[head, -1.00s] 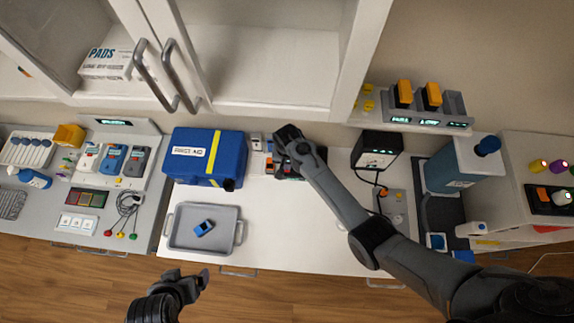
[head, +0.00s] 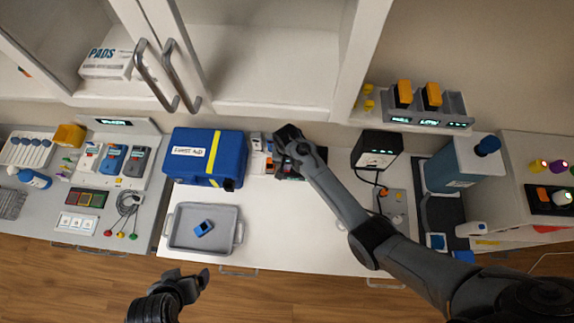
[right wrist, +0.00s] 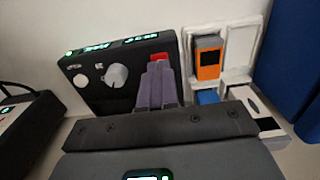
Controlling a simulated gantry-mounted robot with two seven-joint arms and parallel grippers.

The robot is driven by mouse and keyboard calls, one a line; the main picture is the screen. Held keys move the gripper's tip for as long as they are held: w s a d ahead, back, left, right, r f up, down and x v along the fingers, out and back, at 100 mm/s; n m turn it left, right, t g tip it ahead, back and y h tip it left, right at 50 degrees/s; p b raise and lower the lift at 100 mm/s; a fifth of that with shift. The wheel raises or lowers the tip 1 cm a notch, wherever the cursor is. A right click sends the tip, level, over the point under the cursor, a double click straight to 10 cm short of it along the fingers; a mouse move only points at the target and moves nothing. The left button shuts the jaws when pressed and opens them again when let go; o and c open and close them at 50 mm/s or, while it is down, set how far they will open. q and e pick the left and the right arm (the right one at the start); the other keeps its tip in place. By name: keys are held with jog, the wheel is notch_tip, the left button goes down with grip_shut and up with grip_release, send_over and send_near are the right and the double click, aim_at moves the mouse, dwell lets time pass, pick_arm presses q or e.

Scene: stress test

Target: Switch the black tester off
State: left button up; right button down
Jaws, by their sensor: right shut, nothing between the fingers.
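The black tester (right wrist: 110,75) shows in the right wrist view, with a grey round knob (right wrist: 115,76), lit displays along its edge and a red switch (right wrist: 162,59) at its right corner. My right gripper (right wrist: 158,76) is shut and empty, its fingertips just below the red switch. I cannot tell whether they touch it. In the head view my right gripper (head: 284,160) is over the back of the counter and hides most of the tester. My left gripper (head: 190,279) is open and empty, in front of the counter.
A blue first aid box (head: 209,157) stands left of my right gripper, above a grey tray (head: 178,238) holding a small blue item (head: 204,228). A black box with a cable (head: 377,148) stands to the right. The counter's front middle is clear.

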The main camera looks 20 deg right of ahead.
jog(key=shift+f+b, duration=0.6)
jog(key=shift+f, duration=0.3)
dwell(0.6)
jog(key=shift+r, duration=0.1)
notch_tip(320, 180, up, 7)
jog(key=p, duration=0.8)
jog(key=shift+s, duration=0.1)
dwell(0.4)
